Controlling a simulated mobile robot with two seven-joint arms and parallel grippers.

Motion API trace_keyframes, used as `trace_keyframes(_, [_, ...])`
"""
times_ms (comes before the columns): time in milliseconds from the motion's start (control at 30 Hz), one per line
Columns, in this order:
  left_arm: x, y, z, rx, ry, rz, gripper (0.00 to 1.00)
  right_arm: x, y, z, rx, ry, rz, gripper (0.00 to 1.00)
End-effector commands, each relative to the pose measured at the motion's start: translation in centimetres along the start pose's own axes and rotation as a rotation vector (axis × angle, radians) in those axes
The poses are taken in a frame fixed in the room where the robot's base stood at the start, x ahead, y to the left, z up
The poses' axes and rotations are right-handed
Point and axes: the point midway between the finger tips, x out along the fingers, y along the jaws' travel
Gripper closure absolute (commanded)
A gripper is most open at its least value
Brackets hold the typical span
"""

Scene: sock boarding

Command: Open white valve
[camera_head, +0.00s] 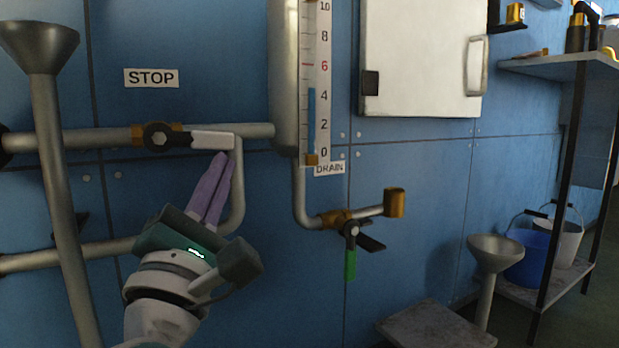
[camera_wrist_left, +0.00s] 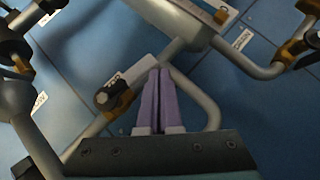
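The white valve's lever (camera_head: 212,141) has a white handle and lies level along the upper pipe, to the right of its black hub and brass body (camera_head: 157,136). It also shows in the left wrist view, with its black hub (camera_wrist_left: 108,97) left of my fingers and the handle's far end partly behind them. My left gripper (camera_head: 224,156) has purple fingers pointing up, with tips just below the handle in the head view. The fingers are side by side and look shut with nothing visible between them. Whether the tips touch the handle is unclear. My right gripper is not in view.
A level gauge (camera_head: 319,80) stands right of the pipe, above a drain valve with a green handle (camera_head: 350,264). A funnel on a tall pipe (camera_head: 55,150) stands at left. A bent pipe (camera_head: 238,190) runs down beside my fingers. A white cabinet (camera_head: 415,60) hangs at upper right.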

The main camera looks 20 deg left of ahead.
Motion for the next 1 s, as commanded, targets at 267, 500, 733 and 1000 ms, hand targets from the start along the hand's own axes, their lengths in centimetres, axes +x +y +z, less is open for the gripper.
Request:
trace_keyframes(267, [0.55, 0.14, 0.55, 0.000, -0.001, 0.000, 1.00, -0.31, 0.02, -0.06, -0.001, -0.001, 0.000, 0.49])
trace_keyframes(500, [0.62, 0.15, 0.63, 0.000, -0.002, 0.000, 1.00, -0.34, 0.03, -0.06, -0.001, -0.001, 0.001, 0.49])
trace_keyframes(733, [0.61, 0.16, 0.62, 0.000, -0.001, 0.001, 1.00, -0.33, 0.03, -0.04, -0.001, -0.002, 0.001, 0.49])
trace_keyframes(1000, [0.22, -0.36, 0.47, 0.000, -0.001, 0.001, 1.00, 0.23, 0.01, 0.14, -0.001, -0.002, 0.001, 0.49])
